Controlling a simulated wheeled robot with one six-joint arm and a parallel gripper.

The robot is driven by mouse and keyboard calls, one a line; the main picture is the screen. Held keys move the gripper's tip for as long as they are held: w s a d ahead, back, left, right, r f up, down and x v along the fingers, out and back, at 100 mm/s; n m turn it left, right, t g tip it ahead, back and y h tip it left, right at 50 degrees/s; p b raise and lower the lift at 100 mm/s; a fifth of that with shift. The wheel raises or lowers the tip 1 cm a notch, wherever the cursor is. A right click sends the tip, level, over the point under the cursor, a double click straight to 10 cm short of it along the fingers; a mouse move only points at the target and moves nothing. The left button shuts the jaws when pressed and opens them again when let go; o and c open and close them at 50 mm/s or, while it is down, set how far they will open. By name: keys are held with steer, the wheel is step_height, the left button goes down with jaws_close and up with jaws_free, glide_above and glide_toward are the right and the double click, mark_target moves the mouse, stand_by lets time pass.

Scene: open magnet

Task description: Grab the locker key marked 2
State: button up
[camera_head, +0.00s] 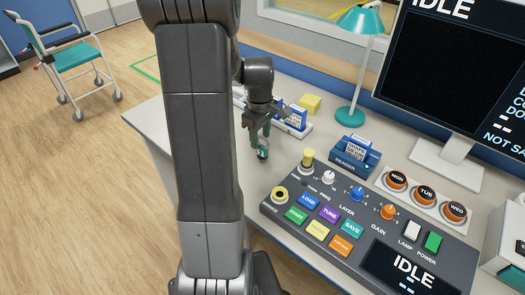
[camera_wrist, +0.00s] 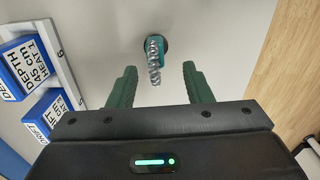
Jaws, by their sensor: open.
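A small item with a round dark teal head and a silvery spiral part (camera_wrist: 155,60) lies on the pale desk top, in the upper middle of the wrist view. I cannot tell whether it is the locker key, and no number 2 is readable on it. My gripper (camera_wrist: 160,76) is open, with its two green fingers either side of the spiral part and apart from it. In the head view my gripper (camera_head: 260,143) points down over the desk, and a small dark and teal thing (camera_head: 262,154) shows at its fingertips, partly hidden.
A rack with blue labelled cartridges (camera_wrist: 42,75) stands left of the fingers in the wrist view. In the head view, a blue reader (camera_head: 352,158), a control panel (camera_head: 370,222), a teal lamp (camera_head: 349,115) and a monitor stand on the desk (camera_head: 152,115). My arm hides part of it.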

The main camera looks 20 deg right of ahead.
mark_target(263, 146)
steer(key=f, duration=0.3)
steer(key=d+f, duration=0.1)
steer(key=shift+s+f, duration=0.15)
steer(key=shift+f, duration=0.75)
jaws_close()
